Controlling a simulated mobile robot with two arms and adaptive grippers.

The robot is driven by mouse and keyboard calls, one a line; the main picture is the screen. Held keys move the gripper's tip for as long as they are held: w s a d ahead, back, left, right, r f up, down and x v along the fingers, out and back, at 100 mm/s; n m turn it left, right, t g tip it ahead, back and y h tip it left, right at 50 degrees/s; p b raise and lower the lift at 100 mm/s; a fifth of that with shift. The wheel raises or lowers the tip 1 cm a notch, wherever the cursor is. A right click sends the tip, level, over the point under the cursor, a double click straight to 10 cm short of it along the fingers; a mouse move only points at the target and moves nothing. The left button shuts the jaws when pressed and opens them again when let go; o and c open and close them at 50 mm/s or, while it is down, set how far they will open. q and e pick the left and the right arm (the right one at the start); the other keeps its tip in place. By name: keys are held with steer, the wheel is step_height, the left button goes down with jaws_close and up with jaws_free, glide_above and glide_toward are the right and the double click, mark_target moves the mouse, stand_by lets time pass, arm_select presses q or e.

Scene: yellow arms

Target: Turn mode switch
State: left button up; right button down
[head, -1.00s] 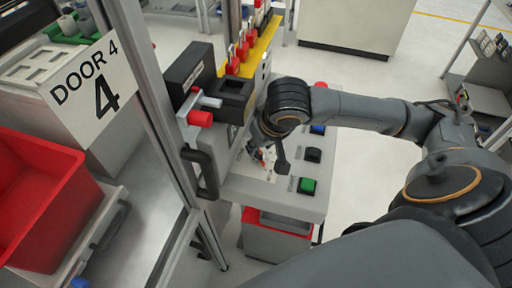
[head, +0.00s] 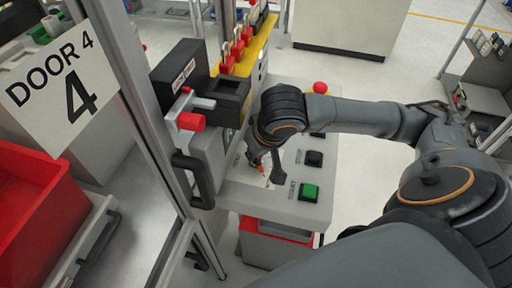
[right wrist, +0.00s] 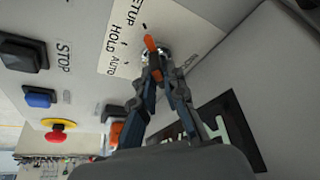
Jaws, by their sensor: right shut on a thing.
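The mode switch (right wrist: 151,44) has an orange lever on a round metal base. It sits on a pale label plate (right wrist: 183,27) marked SETUP, HOLD and AUTO. In the right wrist view my right gripper (right wrist: 158,68) is shut on the lever, its fingertips at the lever's near end. In the head view my right gripper (head: 258,160) is over the panel's left part, where a bit of orange shows by the fingers. My own wrist hides part of the switch there. My left gripper is out of view.
The control panel (head: 240,196) carries a green START button (head: 309,192), a black STOP button (head: 314,158), a blue button (right wrist: 39,97) and a red emergency knob (head: 320,88). A door handle (head: 195,180) and red-capped latch (head: 191,121) stand left of my gripper.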

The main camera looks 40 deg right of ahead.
steer(key=shift+r+n+p, duration=0.15)
steer(key=shift+n+p, duration=0.35)
steer(key=shift+p, duration=0.25)
steer(key=n+y+p, duration=0.1)
steer(key=n+p, duration=0.3)
steer(key=p, duration=0.1)
steer(key=n+g+y+p, duration=0.1)
steer(key=n+y+p, duration=0.1)
steer(key=n+p, duration=0.2)
steer(key=shift+d+r+n+p, duration=0.15)
steer(key=shift+n+p, duration=0.15)
steer(key=shift+p, duration=0.3)
steer(key=n, duration=0.1)
steer(key=n+g+y+p, duration=0.1)
steer(key=shift+w+f+n, duration=0.1)
steer(key=shift+f+n, duration=0.1)
steer(key=shift+n, duration=0.1)
steer(key=n+g, duration=0.1)
steer(key=n, duration=0.1)
steer(key=n+g+y, duration=0.1)
steer(key=n, duration=0.2)
steer(key=shift+f+n+p, duration=0.1)
steer(key=shift+n+p, duration=0.2)
steer(key=c, duration=1.4)
jaws_free()
steer(key=v, duration=1.2)
steer(key=shift+w, duration=0.2)
